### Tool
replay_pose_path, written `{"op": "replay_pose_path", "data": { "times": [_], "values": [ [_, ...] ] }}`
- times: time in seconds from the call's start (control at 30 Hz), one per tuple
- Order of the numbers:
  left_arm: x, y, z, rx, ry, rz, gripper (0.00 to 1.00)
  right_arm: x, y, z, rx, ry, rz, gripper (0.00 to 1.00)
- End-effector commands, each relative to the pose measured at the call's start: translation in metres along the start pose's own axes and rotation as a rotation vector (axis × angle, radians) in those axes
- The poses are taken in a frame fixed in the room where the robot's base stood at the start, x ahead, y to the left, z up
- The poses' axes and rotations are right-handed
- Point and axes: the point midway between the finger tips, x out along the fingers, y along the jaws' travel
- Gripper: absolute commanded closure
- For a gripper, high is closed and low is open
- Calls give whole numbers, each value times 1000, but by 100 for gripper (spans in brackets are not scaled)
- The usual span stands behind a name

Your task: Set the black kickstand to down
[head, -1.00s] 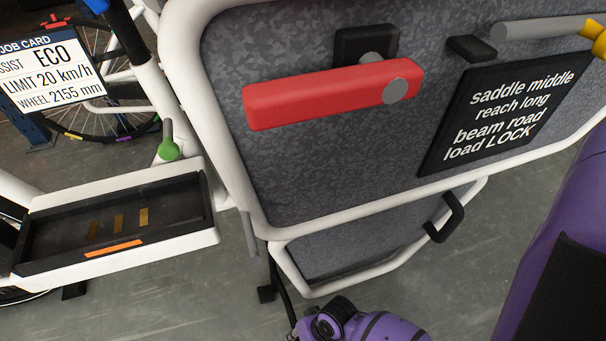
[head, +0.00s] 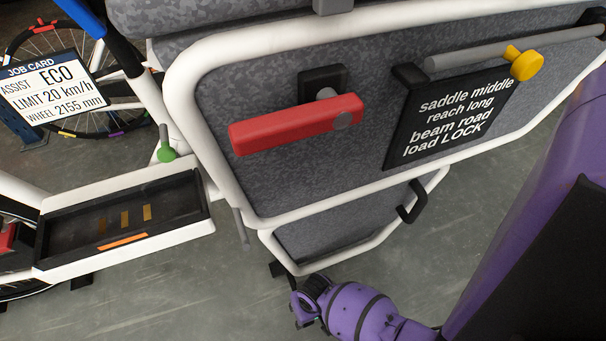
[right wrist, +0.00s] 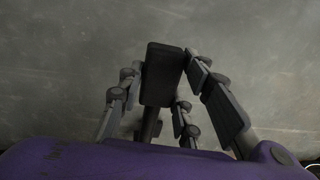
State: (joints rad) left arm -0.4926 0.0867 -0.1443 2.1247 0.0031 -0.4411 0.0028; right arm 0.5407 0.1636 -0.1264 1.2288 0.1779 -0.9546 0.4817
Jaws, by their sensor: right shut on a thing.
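The black kickstand (head: 278,268) shows only in part in the head view, as a dark foot and a bit of leg below the cargo box's lower front corner. In the right wrist view its black block-shaped end (right wrist: 162,75) stands between my grey fingers, with a thin dark stem below it. My right gripper (head: 304,304) is at the kickstand, under the box, and is shut on it. The kickstand's pivot and most of its leg are hidden, so I cannot tell its angle. My left gripper is not in view.
The cargo box's white frame (head: 230,185) is just above my right gripper. A red lever (head: 290,124), a yellow-knobbed grey bar (head: 470,58) and a black handle (head: 411,203) stick out. An open battery tray (head: 70,262) is at left. Grey floor below is clear.

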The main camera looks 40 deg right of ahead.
Motion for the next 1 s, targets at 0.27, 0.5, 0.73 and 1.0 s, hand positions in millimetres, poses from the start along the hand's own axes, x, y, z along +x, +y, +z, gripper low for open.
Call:
{"op": "replay_pose_path", "data": {
  "times": [0.27,0.5,0.73,1.0],
  "values": [
    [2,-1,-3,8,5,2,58,1,7,1,0,-3,9,60],
    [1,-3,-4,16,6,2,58,1,4,1,0,-2,5,50],
    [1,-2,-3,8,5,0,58,-3,2,0,0,0,2,50],
    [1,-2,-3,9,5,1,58,-41,3,0,-1,2,2,50]
  ]
}}
